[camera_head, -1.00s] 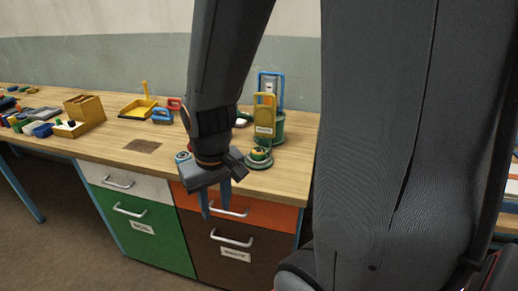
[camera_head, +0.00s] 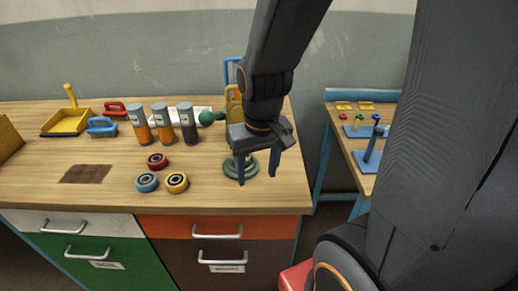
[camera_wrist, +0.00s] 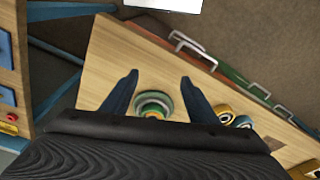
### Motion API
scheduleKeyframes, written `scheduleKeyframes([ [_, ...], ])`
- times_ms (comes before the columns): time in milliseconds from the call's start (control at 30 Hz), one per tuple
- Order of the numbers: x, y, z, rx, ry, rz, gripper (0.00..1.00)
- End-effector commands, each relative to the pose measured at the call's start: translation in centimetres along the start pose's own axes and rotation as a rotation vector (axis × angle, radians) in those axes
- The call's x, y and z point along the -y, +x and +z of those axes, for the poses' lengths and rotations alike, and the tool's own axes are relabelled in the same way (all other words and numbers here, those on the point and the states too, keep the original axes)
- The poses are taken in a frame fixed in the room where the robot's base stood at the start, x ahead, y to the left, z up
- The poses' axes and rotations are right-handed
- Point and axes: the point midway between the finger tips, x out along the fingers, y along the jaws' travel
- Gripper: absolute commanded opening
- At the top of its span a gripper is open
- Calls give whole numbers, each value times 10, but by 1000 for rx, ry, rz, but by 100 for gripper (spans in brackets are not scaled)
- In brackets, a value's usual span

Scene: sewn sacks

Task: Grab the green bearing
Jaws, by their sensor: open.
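A round green piece with pale rings, which looks like the green bearing (camera_wrist: 153,105), shows in the wrist view between and beyond my open fingers. In the head view the green round piece (camera_head: 232,171) is near the right end of the bench, partly hidden behind my fingers. My gripper (camera_head: 256,178) is open and empty, pointing down over it; the fingers (camera_wrist: 159,79) also show in the wrist view. I cannot tell the exact height gap. A red bearing (camera_head: 157,161), a blue bearing (camera_head: 147,182) and a yellow bearing (camera_head: 177,182) lie to the left.
Several grey-capped bottles (camera_head: 162,125) stand behind the bearings. A yellow frame (camera_head: 232,103) stands close behind my gripper. A yellow dustpan (camera_head: 66,122) and brushes are further left. The bench front edge (camera_head: 150,209) is close. A second table (camera_head: 345,150) stands at right.

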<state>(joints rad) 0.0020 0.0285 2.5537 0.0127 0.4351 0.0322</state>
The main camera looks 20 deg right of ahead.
Motion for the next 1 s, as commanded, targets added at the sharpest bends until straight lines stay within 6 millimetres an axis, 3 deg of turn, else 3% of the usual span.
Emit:
scheduleKeyframes([
  [167, 0, -1, -19, 13, 333, -26, 70],
  [400, -10, -5, -64, 72, 1165, -87, 70],
  [600, -15, -9, -98, 150, 1748, -129, 70],
  [800, -16, -12, -116, 211, 2059, -147, 70],
  [1000, -13, -1, -120, 228, 2123, -148, 70],
])
